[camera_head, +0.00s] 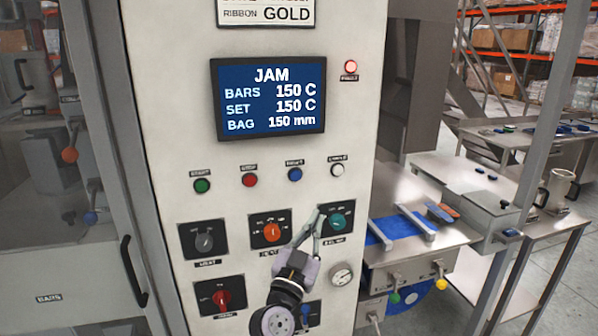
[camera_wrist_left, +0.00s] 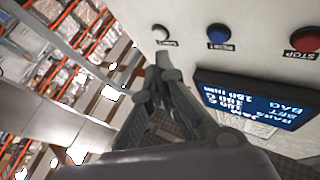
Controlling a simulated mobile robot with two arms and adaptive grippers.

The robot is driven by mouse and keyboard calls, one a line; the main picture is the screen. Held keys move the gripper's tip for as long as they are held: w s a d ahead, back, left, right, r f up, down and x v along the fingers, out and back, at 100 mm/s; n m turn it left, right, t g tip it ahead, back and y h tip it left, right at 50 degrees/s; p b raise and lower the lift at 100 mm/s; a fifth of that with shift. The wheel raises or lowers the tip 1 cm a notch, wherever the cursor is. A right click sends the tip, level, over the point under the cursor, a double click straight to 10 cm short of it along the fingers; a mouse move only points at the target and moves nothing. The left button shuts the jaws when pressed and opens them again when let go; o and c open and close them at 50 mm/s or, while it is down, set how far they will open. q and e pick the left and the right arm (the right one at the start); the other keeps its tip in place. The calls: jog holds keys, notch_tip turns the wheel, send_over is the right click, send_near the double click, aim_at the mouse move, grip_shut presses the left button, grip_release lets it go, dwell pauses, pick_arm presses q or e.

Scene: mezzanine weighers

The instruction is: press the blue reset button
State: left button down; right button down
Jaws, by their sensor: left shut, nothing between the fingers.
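The blue button (camera_head: 295,175) sits in a row on the pale machine panel, between a red button (camera_head: 250,180) and a white button (camera_head: 337,169). The blue button also shows in the left wrist view (camera_wrist_left: 217,34), upper middle. My left gripper (camera_head: 319,212) is shut and empty, its fingers angled up in front of the panel, below and right of the blue button. In the left wrist view its fingertips (camera_wrist_left: 163,62) show apart from the blue button, just below the white button in the picture. My right gripper is not in view.
A screen (camera_head: 268,98) reading JAM is above the buttons. A green button (camera_head: 202,185) is at the row's left. An orange knob (camera_head: 272,232), a teal knob (camera_head: 338,221) and a gauge (camera_head: 342,274) lie near my gripper. A steel table (camera_head: 450,240) stands right.

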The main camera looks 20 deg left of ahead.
aim_at(297, 181)
pick_arm(q)
notch_tip(297, 181, up, 7)
jog(key=s+t, duration=0.1)
jog(key=s, duration=0.1)
jog(key=shift+a+p, duration=0.3)
jog(key=shift+w+f, duration=0.1)
jog(key=shift+f, duration=0.05)
jog(key=shift+w+a+b, duration=0.65)
jog(key=shift+w+a, duration=0.15)
jog(key=shift+w, duration=0.4)
jog(key=shift+w+a+b, duration=0.65)
jog(key=shift+w+a, duration=0.2)
jog(key=shift+w, duration=0.35)
jog(key=shift+w+a+b, duration=0.65)
jog(key=shift+w+a, duration=0.15)
jog(key=shift+w, duration=0.4)
jog(key=shift+w+a, duration=0.25)
jog(key=shift+w, duration=0.1)
